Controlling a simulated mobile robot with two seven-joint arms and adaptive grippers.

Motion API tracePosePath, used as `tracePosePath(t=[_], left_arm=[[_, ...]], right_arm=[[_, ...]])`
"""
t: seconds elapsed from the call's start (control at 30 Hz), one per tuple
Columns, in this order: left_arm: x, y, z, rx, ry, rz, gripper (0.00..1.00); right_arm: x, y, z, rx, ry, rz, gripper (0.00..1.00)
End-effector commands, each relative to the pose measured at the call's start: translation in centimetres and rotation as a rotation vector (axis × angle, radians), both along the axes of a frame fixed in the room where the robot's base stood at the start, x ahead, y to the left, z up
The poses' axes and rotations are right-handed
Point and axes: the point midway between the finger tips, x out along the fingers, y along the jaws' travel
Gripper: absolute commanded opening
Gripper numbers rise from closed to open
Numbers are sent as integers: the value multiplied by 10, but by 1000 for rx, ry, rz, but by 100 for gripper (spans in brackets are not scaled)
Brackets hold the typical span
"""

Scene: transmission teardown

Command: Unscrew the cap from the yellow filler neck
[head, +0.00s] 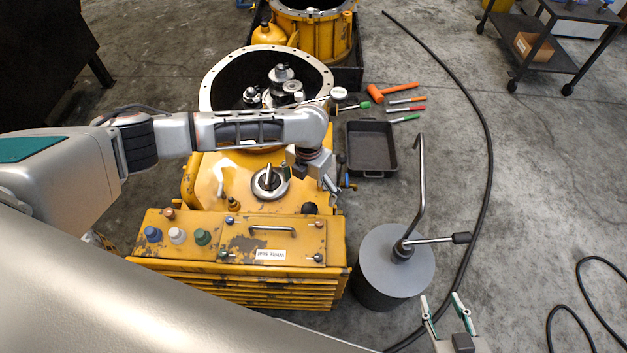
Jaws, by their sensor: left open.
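A yellow gearbox-like unit (212,172) stands in the middle of the head view. On its top is a round silver metal fitting with an upright handle (270,183); I cannot tell whether this is the cap of the yellow filler neck. Blue (152,234), white (177,236) and green (203,237) caps sit in a row on the front deck. My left gripper (312,178) is open, hanging just right of the silver fitting, partly hidden by its own wrist. My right gripper (444,308) is open and empty at the bottom right, fingers apart.
A grey drum with a bent crank (378,262) stands right of the unit. A black tray (371,148) and several tools, including an orange hammer (393,91), lie behind it. A black hose (487,150) curves across the floor. An open housing (215,82) is behind my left arm.

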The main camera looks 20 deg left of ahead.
Motion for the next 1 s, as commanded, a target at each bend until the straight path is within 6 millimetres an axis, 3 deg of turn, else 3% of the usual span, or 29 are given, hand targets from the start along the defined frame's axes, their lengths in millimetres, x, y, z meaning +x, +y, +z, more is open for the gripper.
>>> tracePosePath(t=[0.2,0.5,0.8,1.0], left_arm=[[-4,0,-35,0,10,2,94],[-5,0,-76,-2,13,3,94],[-2,-1,-100,-1,3,4,94],[0,-1,-104,-2,0,4,94]], right_arm=[[-20,7,-21,13,44,9,40],[-10,17,-19,30,24,24,40],[-3,19,-12,36,6,28,40],[-3,19,-10,38,2,29,40]])
